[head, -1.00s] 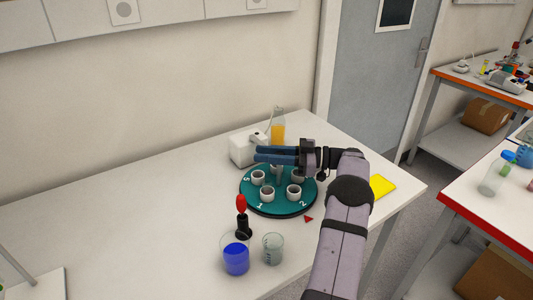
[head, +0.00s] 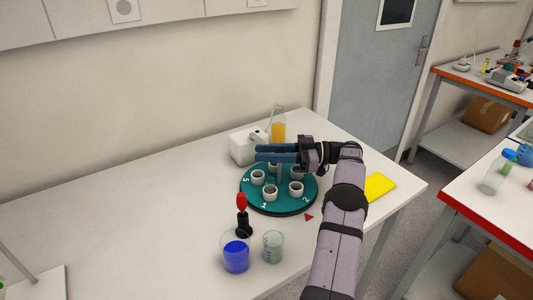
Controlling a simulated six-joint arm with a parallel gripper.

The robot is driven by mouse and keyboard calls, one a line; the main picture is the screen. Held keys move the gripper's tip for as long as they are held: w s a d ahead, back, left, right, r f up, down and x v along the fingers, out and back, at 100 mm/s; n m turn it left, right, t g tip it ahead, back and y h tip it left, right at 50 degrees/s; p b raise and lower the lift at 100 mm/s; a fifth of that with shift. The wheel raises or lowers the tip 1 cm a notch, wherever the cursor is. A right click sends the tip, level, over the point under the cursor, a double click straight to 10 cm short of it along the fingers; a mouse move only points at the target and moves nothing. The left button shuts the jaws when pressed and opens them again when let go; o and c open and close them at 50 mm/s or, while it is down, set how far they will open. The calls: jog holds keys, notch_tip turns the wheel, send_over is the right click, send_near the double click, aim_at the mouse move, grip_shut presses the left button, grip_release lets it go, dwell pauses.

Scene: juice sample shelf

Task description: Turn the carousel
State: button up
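The carousel (head: 283,204) is a round teal disc on a dark base on the white table. It carries several white ring-shaped cups, and the white numbers 1, 2 and 5 show near its rim. A grey post (head: 280,174) rises near its middle, and its top is hidden by my gripper. My gripper (head: 266,152) reaches in from the right with two blue fingers lying level over the back half of the disc. The fingers are close together, and I cannot tell whether they grip the post. A red triangle marker (head: 308,217) lies on the table by the disc's front right rim.
A white box (head: 243,149) and a flask of orange liquid (head: 278,132) stand behind the carousel. A black stand with a red top (head: 242,203), a beaker of blue liquid (head: 236,258) and an empty beaker (head: 273,248) stand in front.

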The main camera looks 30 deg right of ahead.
jog(key=o, duration=0.3)
jog(key=shift+r, duration=0.1)
notch_tip(320, 180, up, 10)
jog(key=shift+b, duration=0.4)
jog(key=shift+c, duration=0.6)
